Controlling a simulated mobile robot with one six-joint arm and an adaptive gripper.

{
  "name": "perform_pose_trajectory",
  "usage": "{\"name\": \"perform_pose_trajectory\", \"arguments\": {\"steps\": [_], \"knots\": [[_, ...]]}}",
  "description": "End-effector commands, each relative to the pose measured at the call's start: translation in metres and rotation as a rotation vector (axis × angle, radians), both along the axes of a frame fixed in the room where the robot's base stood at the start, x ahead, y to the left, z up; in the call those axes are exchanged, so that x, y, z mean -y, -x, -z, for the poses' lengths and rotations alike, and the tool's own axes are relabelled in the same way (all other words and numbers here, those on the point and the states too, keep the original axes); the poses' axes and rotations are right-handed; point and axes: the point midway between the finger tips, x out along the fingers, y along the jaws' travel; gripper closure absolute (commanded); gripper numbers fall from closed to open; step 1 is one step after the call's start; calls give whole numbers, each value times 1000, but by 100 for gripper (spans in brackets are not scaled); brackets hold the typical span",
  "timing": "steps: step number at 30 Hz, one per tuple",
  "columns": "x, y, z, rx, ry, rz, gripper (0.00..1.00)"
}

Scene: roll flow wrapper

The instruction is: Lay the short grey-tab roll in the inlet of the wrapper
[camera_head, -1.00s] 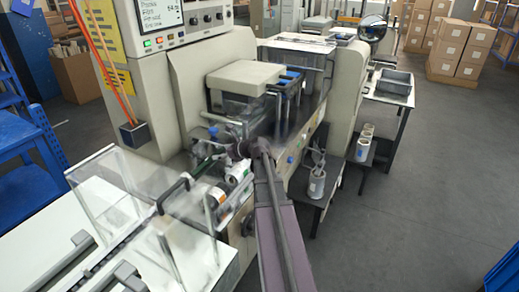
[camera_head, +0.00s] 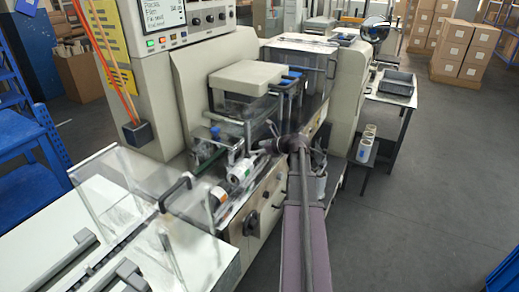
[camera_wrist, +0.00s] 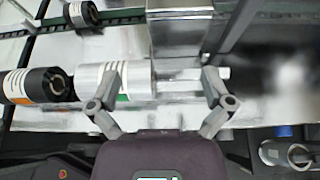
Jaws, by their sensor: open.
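My gripper (camera_wrist: 163,95) is open, with its two fingers spread over the pale machine surface. In the wrist view, a white roll with a green mark (camera_wrist: 128,80) lies near the left finger; the fingers do not close on it. A black-cored roll with an orange mark (camera_wrist: 38,86) lies to its left. In the head view, my gripper (camera_head: 290,145) is in front of the wrapper (camera_head: 245,80), right of the white roll (camera_head: 240,172). The dark green inlet channel (camera_head: 208,160) runs behind the rolls. I cannot make out a grey tab on any roll.
Another dark-cored roll (camera_wrist: 82,13) lies at the top left of the wrist view. A grey cylinder with a blue ring (camera_wrist: 285,152) stands at lower right. White rolls (camera_head: 367,136) stand on a side shelf. A clear guard (camera_head: 115,185) stands at the left.

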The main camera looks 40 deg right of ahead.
Motion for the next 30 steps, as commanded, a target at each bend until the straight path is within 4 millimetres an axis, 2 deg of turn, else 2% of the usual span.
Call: {"name": "perform_pose_trajectory", "arguments": {"steps": [7, 30], "knots": [[13, 8, 2, 1, -1, -1, 0], [13, 9, 2, 1, 0, 0, 0]]}}
